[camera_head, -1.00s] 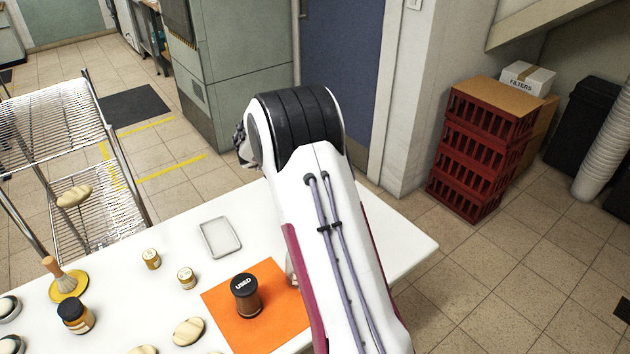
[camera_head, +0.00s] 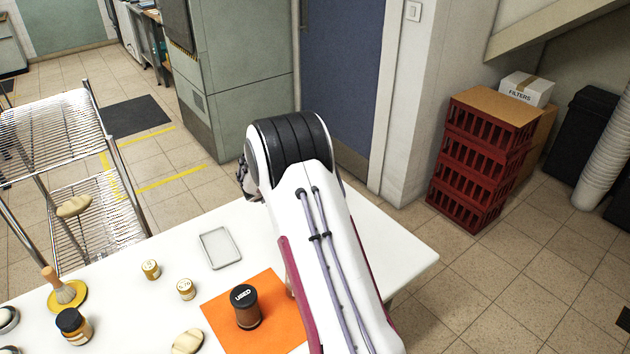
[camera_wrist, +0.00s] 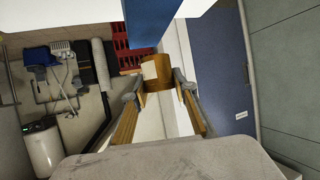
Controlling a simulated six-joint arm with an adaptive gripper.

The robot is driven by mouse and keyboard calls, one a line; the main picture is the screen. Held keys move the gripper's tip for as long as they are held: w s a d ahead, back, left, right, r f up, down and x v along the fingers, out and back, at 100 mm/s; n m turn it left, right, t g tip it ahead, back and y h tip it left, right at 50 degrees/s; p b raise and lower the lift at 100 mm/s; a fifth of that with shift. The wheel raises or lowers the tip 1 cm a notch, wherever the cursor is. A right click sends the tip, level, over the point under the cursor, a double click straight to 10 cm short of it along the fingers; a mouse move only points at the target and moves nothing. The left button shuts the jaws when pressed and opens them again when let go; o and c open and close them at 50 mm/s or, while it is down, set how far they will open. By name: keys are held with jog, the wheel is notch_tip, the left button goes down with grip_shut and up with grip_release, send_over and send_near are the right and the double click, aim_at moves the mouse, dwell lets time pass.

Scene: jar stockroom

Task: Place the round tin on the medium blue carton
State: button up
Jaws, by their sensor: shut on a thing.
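In the wrist view my gripper (camera_wrist: 158,86) is shut on a small tan-and-cream rounded thing, which appears to be the round tin (camera_wrist: 157,70). It sits between the fingertips, and no table surface shows right under it. In the head view my arm hides the tin and nearly all of the gripper, and no blue carton shows.
A wire rack (camera_head: 95,215) stands left; red crates (camera_head: 480,160) stand right.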

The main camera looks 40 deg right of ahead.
jog(key=shift+f, duration=1.85)
jog(key=shift+f, duration=0.15)
jog(key=o, duration=1.1)
jog(key=shift+a+r, duration=0.1)
jog(key=shift+r, duration=0.1)
jog(key=v, duration=1.1)
jog(key=shift+s+a+r, duration=0.15)
jog(key=shift+s+a, duration=0.05)
jog(key=shift+a, duration=0.1)
